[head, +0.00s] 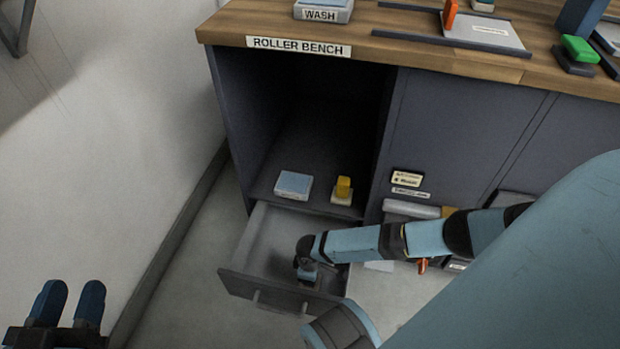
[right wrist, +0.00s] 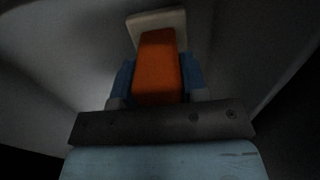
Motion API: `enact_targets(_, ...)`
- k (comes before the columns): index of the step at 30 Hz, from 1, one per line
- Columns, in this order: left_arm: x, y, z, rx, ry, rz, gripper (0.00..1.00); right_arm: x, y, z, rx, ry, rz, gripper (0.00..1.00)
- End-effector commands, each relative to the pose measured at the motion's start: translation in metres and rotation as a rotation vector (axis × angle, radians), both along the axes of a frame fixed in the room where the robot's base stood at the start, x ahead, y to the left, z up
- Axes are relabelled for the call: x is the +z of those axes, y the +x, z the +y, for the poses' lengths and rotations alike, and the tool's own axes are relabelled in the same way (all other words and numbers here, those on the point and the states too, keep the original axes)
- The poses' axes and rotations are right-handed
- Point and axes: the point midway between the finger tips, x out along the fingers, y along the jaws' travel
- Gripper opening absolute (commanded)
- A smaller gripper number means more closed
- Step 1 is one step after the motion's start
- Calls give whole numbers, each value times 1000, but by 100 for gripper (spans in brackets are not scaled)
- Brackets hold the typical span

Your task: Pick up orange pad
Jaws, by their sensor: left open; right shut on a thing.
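The orange pad (right wrist: 158,55) shows in the right wrist view between the blue fingers of my right gripper (right wrist: 157,82), which is shut on it. A pale block or plate (right wrist: 146,20) shows at the pad's far end; whether it is joined to the pad I cannot tell. In the head view my right gripper (head: 306,275) reaches down into the open drawer (head: 268,230), and the pad there is hidden. My left gripper (head: 68,304) is open and empty at the lower left, away from the bench.
Above the drawer, a light blue block (head: 293,185) and a yellow pad on a pale base (head: 342,190) sit on the cabinet floor. The bench top (head: 380,30) holds a WASH block (head: 322,12), an orange-handled thing (head: 450,14) and a green pad (head: 579,48). A wall stands left.

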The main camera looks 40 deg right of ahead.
Motion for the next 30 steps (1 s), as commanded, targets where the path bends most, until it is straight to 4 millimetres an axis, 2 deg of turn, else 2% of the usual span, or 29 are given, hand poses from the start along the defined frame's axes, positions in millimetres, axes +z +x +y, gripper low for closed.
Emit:
enact_targets(5,2,0,0,-1,-2,2,43,3,0,0,0,0,0,15)
enact_targets(11,9,-3,-2,-7,-28,45,43,23,0,0,0,0,0,16)
enact_targets(14,9,-7,-5,-8,-60,108,43,44,0,0,1,1,-2,16)
enact_targets(16,2,-15,-9,-3,-107,195,43,63,0,-1,1,0,-1,16)
enact_targets(20,7,-26,-15,-4,-174,285,43,103,0,0,0,1,-3,16)
enact_targets(24,39,-23,-12,15,-219,175,43,142,0,0,0,1,-1,16)
enact_targets(30,66,-23,-9,30,-266,85,43,181,0,0,1,1,-1,16)
